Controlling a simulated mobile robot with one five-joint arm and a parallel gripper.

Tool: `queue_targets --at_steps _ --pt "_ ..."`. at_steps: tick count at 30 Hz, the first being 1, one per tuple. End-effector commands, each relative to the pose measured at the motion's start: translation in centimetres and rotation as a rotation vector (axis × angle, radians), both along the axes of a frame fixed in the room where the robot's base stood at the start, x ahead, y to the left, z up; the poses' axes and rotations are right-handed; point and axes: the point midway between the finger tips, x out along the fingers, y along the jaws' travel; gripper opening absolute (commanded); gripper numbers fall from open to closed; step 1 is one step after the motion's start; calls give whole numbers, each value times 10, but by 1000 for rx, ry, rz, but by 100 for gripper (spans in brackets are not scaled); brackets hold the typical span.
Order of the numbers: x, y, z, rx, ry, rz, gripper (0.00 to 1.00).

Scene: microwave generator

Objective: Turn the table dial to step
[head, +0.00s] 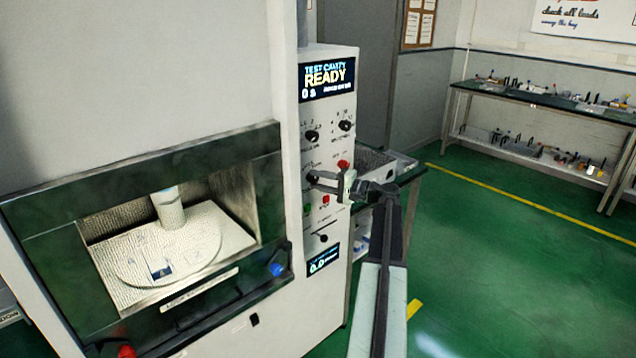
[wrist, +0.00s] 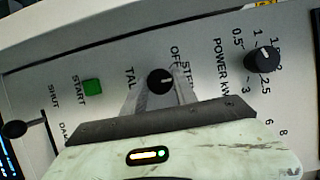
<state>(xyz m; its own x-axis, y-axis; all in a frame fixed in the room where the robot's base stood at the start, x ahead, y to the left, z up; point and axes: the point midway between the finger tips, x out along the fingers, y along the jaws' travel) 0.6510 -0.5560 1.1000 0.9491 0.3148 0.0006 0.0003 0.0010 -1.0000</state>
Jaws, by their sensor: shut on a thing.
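The table dial (wrist: 160,81) is a small black knob with a white mark, on the white control panel. In the wrist view the words OFF and STEP stand just to its upper right, and a partly covered label stands to its left. The white mark points up and slightly right, roughly toward OFF; the exact setting is hard to tell. My gripper (wrist: 160,97) has a finger on each side of the dial and is shut on it. In the head view my gripper (head: 322,181) reaches the panel from the right and largely hides the dial.
A power knob (wrist: 261,58) is right of the dial, and a green START button (wrist: 92,87) is left. A red button (head: 343,164) is close to my gripper. The display (head: 327,78) reads READY. The microwave cavity (head: 170,245) is at left; open green floor is at right.

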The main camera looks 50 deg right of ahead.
Motion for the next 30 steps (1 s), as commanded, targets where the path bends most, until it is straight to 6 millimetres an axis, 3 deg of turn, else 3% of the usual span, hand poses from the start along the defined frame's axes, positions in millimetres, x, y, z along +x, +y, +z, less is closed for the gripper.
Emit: queue_targets --at_steps 8,9,11,21,30 --pt "0 1 0 -1 2 2 0" --pt "0 1 0 -1 2 2 42" --pt "0 0 0 -2 2 1 56" --pt "-4 -2 0 -1 1 -1 56" --pt "-56 -19 0 -1 1 -2 56"
